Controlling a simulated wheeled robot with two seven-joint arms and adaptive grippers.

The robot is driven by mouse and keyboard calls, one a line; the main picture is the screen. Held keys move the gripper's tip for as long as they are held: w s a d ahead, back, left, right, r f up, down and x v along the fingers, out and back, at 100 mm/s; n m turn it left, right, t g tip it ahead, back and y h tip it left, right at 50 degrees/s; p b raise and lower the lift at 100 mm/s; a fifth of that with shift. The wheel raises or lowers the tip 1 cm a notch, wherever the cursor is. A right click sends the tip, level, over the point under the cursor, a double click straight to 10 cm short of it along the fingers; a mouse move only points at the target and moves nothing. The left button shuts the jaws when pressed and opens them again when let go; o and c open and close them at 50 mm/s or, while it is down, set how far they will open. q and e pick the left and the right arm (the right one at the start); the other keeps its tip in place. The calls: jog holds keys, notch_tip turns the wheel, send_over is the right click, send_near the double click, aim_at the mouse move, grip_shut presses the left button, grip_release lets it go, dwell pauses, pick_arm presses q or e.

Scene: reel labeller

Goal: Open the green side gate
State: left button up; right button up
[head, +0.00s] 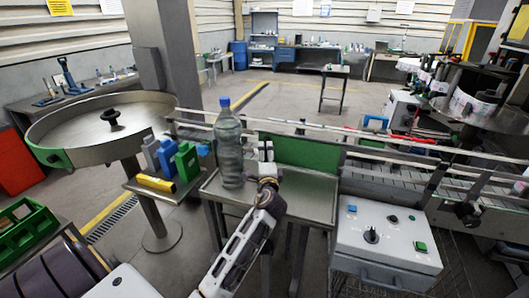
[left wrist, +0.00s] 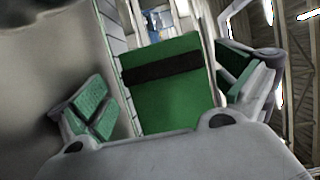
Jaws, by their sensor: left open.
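The green side gate (head: 298,150) is an upright flat panel at the near side of the conveyor, behind the small steel table. My left gripper (head: 266,151) is in front of the gate's left part, fingers pointing towards it. In the left wrist view the gate (left wrist: 178,108) fills the space between two widely spread, green-padded fingers, with a dark band across its upper part. The left gripper is open and holds nothing. I cannot tell whether a finger touches the gate. The gate looks closed, in line with the conveyor side. My right gripper is not in view.
A clear bottle with a blue cap (head: 229,145) stands close left of my left gripper on the steel table (head: 315,190). A grey control box (head: 387,238) is at right. A round turntable (head: 85,125) and a stand with coloured blocks (head: 187,160) are at left.

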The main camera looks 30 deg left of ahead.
pick_arm(q)
jog(key=shift+p+x, duration=0.35)
jog(key=shift+x, duration=1.15)
jog(key=shift+w+a, duration=0.15)
jog(key=shift+w, duration=0.05)
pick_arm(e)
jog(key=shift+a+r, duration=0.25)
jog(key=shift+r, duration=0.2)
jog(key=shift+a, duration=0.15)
pick_arm(q)
jog(key=c, duration=1.2)
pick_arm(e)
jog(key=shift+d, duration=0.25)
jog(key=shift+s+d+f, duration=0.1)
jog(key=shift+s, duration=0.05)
